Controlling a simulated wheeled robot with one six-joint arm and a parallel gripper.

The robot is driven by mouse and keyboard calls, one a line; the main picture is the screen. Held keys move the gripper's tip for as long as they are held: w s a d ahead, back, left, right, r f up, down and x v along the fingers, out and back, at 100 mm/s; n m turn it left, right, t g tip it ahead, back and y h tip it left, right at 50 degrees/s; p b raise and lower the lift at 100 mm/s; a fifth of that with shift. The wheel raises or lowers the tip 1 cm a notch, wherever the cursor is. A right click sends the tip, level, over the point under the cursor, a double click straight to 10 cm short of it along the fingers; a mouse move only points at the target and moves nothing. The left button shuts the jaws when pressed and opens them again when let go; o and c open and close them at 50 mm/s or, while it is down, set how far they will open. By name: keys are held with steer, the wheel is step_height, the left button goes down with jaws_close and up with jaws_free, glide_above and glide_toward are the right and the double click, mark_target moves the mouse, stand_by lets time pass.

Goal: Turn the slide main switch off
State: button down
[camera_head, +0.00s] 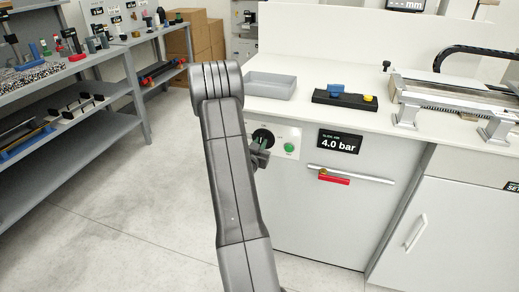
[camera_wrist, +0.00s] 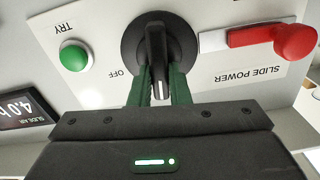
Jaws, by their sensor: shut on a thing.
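The slide main switch is a black rotary knob (camera_wrist: 156,45) on a round black plate, set in a white panel on the front of the bench cabinet. In the head view, the switch (camera_head: 262,136) shows just right of my arm. My gripper (camera_wrist: 159,88) has green fingers closed on either side of the knob's handle end. In the head view, my gripper (camera_head: 260,157) is small and partly hidden by my arm. The handle stands near vertical in the wrist view, with a white line at its near end. The word OFF is printed left of the knob.
A green button (camera_wrist: 74,55) is beside the switch, and a red lever (camera_wrist: 290,41) lies on the other side by the words SLIDE POWER. A 4.0 bar display (camera_head: 339,142) and a handle bar (camera_head: 350,174) are on the cabinet front. A grey tray (camera_head: 270,86) sits above.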

steer(key=m+b, duration=0.5)
steer(key=b, duration=0.3)
steer(key=f+m+b, duration=0.1)
steer(key=m+b, duration=0.5)
steer(key=b, duration=0.2)
steer(key=d+m+b, duration=0.1)
steer(key=m+b, duration=0.4)
steer(key=b, duration=0.3)
steer(key=shift+s+f, duration=0.15)
steer(key=shift+f, duration=0.05)
steer(key=shift+r+m, duration=0.1)
steer(key=shift+m, duration=0.3)
steer(key=c, duration=1.4)
jaws_free()
steer(key=shift+o, duration=0.2)
